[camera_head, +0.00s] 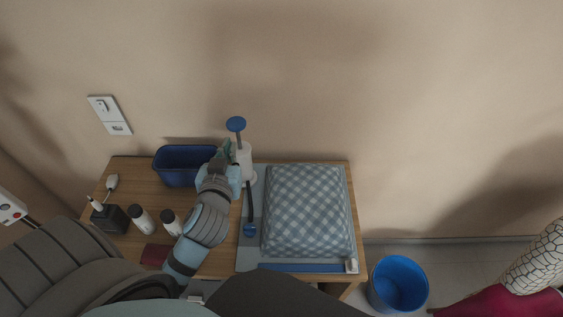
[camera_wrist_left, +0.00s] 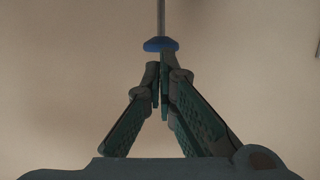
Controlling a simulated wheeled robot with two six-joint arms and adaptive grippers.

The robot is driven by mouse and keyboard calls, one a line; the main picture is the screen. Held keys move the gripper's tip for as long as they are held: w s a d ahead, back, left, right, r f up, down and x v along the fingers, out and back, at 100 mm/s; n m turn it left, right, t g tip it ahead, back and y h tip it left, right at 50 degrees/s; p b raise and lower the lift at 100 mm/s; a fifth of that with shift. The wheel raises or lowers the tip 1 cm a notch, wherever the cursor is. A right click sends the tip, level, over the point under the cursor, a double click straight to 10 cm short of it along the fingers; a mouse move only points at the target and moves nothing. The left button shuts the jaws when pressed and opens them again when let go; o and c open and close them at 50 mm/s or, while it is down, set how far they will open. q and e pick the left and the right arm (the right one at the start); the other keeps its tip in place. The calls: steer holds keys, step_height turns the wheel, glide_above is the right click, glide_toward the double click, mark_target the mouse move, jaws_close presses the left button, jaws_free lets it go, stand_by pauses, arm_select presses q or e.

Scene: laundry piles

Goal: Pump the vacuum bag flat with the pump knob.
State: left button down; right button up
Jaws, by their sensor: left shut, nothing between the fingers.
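The vacuum bag (camera_head: 307,210) is a blue-and-white checked, puffed-up block on a grey sheet at the right of the table. The white pump (camera_head: 246,162) stands left of it, with its blue pump knob (camera_head: 236,124) raised on a rod. A dark hose (camera_head: 250,205) runs from the pump to a blue valve (camera_head: 250,230). My left gripper (camera_head: 226,152) is shut and empty, beside the pump and below the knob in the head view. In the left wrist view the fingertips (camera_wrist_left: 161,76) meet just below the blue knob (camera_wrist_left: 161,44); I cannot tell whether they touch it. My right gripper is not in view.
A dark blue bin (camera_head: 185,166) stands left of the pump. White bottles (camera_head: 142,219), a black box (camera_head: 110,219) and a dark red item (camera_head: 155,255) are on the left table. A blue bucket (camera_head: 398,285) is on the floor at right. The wall is close behind.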

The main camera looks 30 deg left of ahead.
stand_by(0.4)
arm_select(q)
step_height(320, 180, up, 8)
steer(key=p, duration=0.2)
steer(key=shift+w+d, duration=0.15)
steer(key=shift+w, duration=0.05)
glide_above(237, 127)
step_height(237, 127, down, 2)
steer(key=shift+w+f+p, duration=0.1)
steer(key=shift+f+p, duration=0.05)
steer(key=shift+p, duration=0.3)
step_height(237, 127, down, 3)
steer(key=shift+w+r, duration=0.1)
steer(key=shift+f, duration=0.6)
